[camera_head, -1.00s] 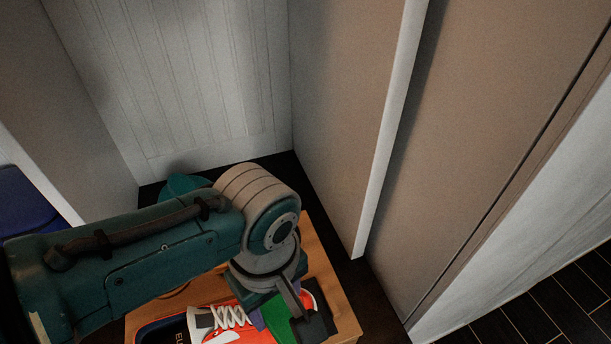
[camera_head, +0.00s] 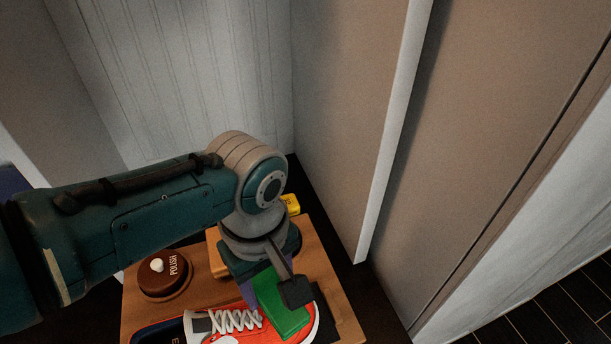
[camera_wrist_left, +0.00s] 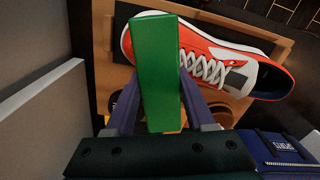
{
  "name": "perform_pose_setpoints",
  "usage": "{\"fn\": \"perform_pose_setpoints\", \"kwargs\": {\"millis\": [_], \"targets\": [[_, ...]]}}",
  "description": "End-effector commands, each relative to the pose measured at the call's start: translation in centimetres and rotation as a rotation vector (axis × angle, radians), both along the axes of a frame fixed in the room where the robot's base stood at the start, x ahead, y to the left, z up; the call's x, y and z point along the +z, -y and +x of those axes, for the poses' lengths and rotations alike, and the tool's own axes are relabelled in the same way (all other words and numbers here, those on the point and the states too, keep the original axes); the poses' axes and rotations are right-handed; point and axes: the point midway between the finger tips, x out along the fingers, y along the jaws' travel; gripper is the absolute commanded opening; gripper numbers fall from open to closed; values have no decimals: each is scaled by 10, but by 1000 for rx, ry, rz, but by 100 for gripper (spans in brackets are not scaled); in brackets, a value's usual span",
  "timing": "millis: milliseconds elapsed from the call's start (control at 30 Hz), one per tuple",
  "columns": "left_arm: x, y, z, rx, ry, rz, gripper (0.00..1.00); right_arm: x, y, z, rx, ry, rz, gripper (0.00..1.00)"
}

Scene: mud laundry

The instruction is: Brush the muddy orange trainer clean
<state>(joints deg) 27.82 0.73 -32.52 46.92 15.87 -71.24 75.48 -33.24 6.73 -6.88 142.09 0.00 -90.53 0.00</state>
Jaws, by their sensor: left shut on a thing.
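The orange trainer (camera_head: 225,322) lies on its sole on a wooden board, with white laces and a white sole edge. It also shows in the left wrist view (camera_wrist_left: 212,62), with its toe towards the left. No mud stands out on the parts I can see. My left gripper (camera_head: 262,288) is shut on a green block-shaped brush (camera_head: 284,308), held over the toe end of the trainer. In the left wrist view the brush (camera_wrist_left: 158,70) sits between two purple fingers and covers part of the toe. Its bristles are hidden, and I cannot tell whether it touches the shoe.
The wooden board (camera_head: 135,300) carries a brown polish tin (camera_head: 165,275) with a white knob and a yellow thing (camera_head: 292,204) at its far edge. Tall panels (camera_head: 340,120) stand close behind and to the right. A dark blue zipped bag (camera_wrist_left: 282,150) shows in the wrist view.

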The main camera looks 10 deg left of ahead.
Motion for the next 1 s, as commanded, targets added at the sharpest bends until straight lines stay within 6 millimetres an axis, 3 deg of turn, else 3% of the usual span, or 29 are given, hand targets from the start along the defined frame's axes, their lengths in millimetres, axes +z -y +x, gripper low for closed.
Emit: {"fn": "perform_pose_setpoints", "kwargs": {"millis": [667,1000], "targets": [[-2,0,0,0,0,0,0,-1,0,0,0,0,0,84],[3,11,-16,-1,-3,-2,0,17,1,0,1,0,-2,84]]}}
